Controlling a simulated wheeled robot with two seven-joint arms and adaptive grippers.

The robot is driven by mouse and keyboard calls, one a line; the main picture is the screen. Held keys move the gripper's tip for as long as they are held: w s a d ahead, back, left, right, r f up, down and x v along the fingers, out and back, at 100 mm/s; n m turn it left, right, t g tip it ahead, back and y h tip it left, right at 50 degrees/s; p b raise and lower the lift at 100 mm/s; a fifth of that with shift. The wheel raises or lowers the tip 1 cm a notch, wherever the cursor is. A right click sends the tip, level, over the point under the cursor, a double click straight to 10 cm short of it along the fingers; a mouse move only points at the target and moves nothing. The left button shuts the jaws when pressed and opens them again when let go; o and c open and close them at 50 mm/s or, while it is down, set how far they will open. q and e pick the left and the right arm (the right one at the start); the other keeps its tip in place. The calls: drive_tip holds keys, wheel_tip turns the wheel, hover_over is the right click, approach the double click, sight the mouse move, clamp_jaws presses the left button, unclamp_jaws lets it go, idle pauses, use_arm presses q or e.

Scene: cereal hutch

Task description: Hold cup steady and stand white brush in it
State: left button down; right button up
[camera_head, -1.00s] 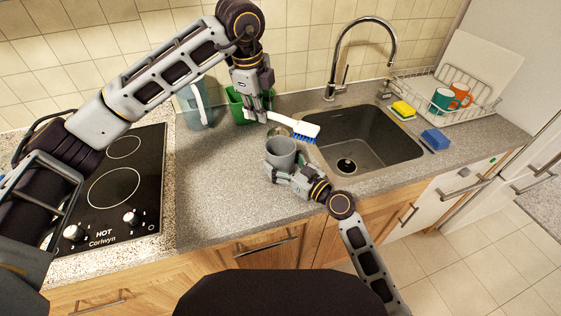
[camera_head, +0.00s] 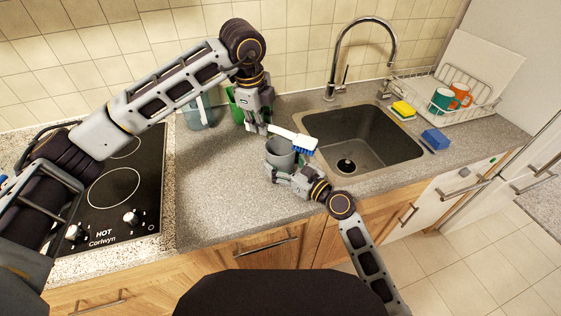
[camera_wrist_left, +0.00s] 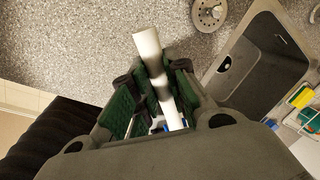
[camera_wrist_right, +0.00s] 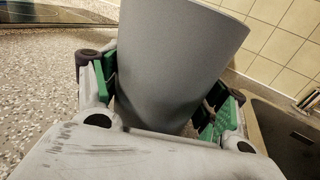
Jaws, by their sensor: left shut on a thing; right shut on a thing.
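The grey cup (camera_head: 280,157) stands upright at the counter's front, left of the sink, just below the brush handle in the picture. My right gripper (camera_head: 277,172) is shut on the cup, which fills the right wrist view (camera_wrist_right: 172,65). Whether brush and cup touch, I cannot tell.
The sink (camera_head: 365,135) with its tall faucet is to the right. A green container (camera_head: 236,106) and a bluish clear jug (camera_head: 199,112) stand behind my left gripper. A yellow sponge, blue block and dish rack are farther right. The counter left of the cup is clear.

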use_arm(q)
drive_tip(key=shift+f, duration=0.1)
drive_tip(key=c, duration=1.3)
unclamp_jaws()
drive_tip(key=shift+s+a+r, duration=0.15)
drive_tip(key=shift+s+r, duration=0.2)
drive_tip(key=shift+r, duration=1.6)
drive_tip(key=shift+s+a+r, duration=0.2)
drive_tip(key=shift+s+r, duration=0.1)
drive_tip(key=shift+r, duration=1.65)
drive_tip(key=shift+s+a+r, duration=0.15)
drive_tip(key=shift+s+r, duration=0.2)
drive_tip(key=shift+r, duration=1.6)
